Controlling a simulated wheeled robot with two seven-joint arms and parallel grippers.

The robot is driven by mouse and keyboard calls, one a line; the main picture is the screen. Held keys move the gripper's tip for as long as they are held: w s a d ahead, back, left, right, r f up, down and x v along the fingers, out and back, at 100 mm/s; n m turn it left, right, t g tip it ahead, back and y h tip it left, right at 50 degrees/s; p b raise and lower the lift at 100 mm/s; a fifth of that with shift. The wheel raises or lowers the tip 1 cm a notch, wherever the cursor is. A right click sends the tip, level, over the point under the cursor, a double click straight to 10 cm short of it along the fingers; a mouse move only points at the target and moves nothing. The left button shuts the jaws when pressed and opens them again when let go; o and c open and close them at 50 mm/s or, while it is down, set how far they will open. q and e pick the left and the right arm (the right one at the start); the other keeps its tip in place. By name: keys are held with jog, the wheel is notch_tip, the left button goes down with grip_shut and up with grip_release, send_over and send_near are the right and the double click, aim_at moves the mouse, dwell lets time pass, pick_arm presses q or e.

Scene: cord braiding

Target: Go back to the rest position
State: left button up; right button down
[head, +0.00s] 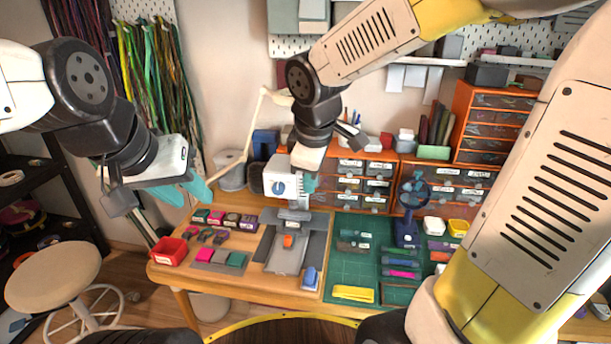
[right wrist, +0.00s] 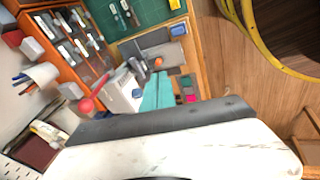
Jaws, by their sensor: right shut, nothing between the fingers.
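My left gripper (head: 192,190) hangs in the air at the left, beyond the table's back left corner in the picture. Its teal fingers are seen from the side, and their gap cannot be made out. My right gripper (head: 311,184) is over the back of the table beside a white machine with a blue dial (head: 279,188). Its teal fingers are mostly hidden in the head view. In the right wrist view the fingers of the right gripper (right wrist: 157,92) are together and empty, with the white machine (right wrist: 121,93) close by.
The wooden table (head: 186,281) carries a red bin (head: 169,251), a grey board with an orange piece (head: 288,241), and a green mat (head: 345,277) with tools and a yellow bundle (head: 353,293). Drawer cabinets (head: 360,185) line the back. A stool (head: 52,276) stands left. Cords (head: 150,75) hang behind my left arm.

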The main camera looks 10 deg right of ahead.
jog(key=s+d+r+m+t+y, duration=0.2)
jog(key=s+d+r+m, duration=0.3)
jog(key=s+m, duration=0.5)
jog(key=d+m, duration=0.2)
jog(key=shift+s+d+r+m, duration=0.15)
jog(key=shift+s+r+m, duration=0.1)
jog(key=shift+m, duration=0.15)
